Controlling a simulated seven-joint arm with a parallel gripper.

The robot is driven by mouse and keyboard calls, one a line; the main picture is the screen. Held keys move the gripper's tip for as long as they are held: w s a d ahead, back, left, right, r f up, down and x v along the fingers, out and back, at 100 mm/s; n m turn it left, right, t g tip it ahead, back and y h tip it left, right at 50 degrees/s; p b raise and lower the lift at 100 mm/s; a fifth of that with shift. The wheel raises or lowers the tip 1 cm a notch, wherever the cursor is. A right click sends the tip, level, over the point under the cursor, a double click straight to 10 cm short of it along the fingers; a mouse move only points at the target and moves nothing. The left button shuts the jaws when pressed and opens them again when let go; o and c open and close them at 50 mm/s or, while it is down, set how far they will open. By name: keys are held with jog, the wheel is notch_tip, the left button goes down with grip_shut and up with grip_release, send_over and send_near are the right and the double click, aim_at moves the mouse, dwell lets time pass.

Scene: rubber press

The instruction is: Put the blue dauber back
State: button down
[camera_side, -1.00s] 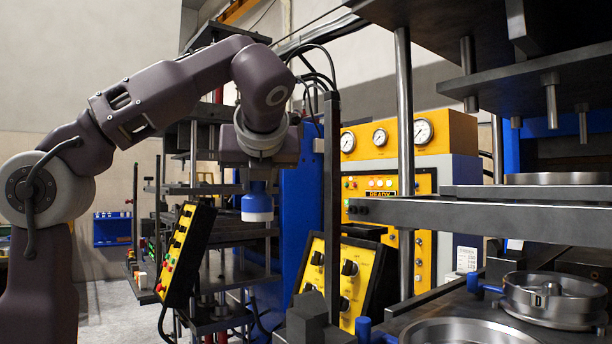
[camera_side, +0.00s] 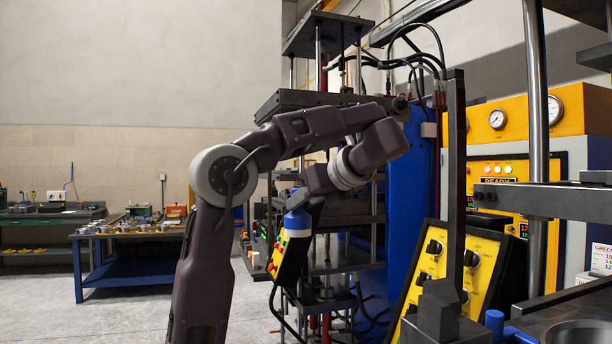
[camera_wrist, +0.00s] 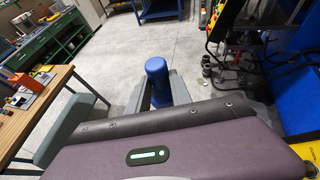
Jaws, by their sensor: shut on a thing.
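The blue dauber (camera_wrist: 157,80) is a blue rounded cylinder held between the two grey fingers of my gripper (camera_wrist: 158,94) in the wrist view. In the side view, the dauber (camera_side: 297,220) hangs below my wrist, with a blue upper body and a paler lower part. It overlaps the top of a yellow button panel in that picture; I cannot tell how far apart they are. My gripper (camera_side: 299,200) is shut on the dauber, up in the air. I cannot make out the dauber's holder.
The tilted yellow button panel (camera_side: 291,257) stands close to my gripper. A second yellow panel (camera_side: 452,270) and the press column (camera_side: 456,150) are to the right. A blue bench (camera_side: 135,262) with small parts is back left. A wooden table (camera_wrist: 35,122) is left in the wrist view. Grey floor is open.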

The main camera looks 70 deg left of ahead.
notch_tip(320, 180, down, 52)
jog(key=shift+f, duration=0.1)
jog(key=shift+f, duration=0.5)
jog(key=c, duration=1.6)
grip_release()
jog(key=o, duration=0.5)
jog(key=shift+w+d+r, duration=0.1)
jog(key=shift+w+d, duration=0.05)
jog(key=shift+d, duration=0.15)
jog(key=d+r, duration=0.1)
jog(key=r, duration=0.2)
jog(key=d+r, duration=0.1)
jog(key=r, duration=0.2)
jog(key=w+d+r, duration=0.1)
jog(key=r, duration=0.2)
jog(key=shift+d, duration=0.4)
